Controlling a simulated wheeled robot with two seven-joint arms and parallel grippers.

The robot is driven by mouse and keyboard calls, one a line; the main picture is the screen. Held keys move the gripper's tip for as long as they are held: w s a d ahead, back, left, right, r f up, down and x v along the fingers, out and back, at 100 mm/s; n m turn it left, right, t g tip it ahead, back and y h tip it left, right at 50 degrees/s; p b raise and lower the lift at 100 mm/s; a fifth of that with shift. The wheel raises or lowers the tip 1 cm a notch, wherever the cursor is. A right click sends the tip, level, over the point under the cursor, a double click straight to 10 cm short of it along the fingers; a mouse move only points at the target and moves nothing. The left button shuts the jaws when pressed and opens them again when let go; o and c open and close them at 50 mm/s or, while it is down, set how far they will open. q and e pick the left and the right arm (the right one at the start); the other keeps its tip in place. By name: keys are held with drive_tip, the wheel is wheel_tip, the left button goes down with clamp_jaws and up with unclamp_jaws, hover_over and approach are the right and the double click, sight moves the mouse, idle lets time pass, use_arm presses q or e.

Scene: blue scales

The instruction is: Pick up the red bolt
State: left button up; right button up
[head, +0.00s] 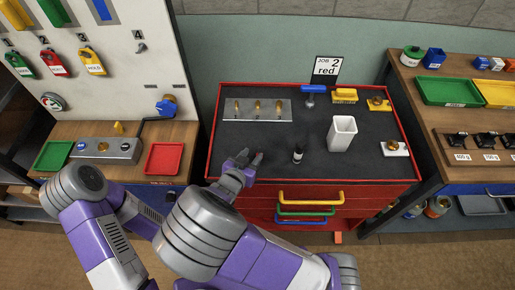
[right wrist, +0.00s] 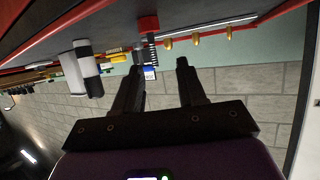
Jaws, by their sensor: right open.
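The red bolt (right wrist: 148,23) shows in the right wrist view, which is upside down. Its red head is on the dark cart top and its dark threaded shank (right wrist: 150,50) points away from it. In the head view only a small red spot (head: 258,156) shows by my right fingers, probably the bolt, mostly hidden. My right gripper (head: 248,157) is open and empty at the front left of the cart top. In the wrist view its fingers (right wrist: 160,66) point towards the bolt, which appears beyond them, within the gap. My left gripper is not in view.
A black-and-white bottle (head: 298,155) and a white container (head: 342,134) stand to the right. A metal plate (head: 235,111) with brass pieces lies behind. A blue-handled tool (head: 310,92) and a yellow block (head: 345,95) are at the back. The cart top's front middle is largely clear.

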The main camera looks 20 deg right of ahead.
sight(260, 148)
drive_tip(key=shift+w+d+f, duration=0.2)
drive_tip(key=shift+d+f, duration=0.05)
drive_tip(key=shift+d, duration=0.2)
drive_tip(key=b+x, duration=0.2)
drive_tip(key=x, duration=0.1)
drive_tip(key=shift+w+d, duration=0.15)
drive_tip(key=shift+d, duration=0.25)
drive_tip(key=shift+w+d+f, duration=0.1)
drive_tip(key=shift+w+d, duration=0.2)
drive_tip(key=shift+w, duration=0.15)
clamp_jaws()
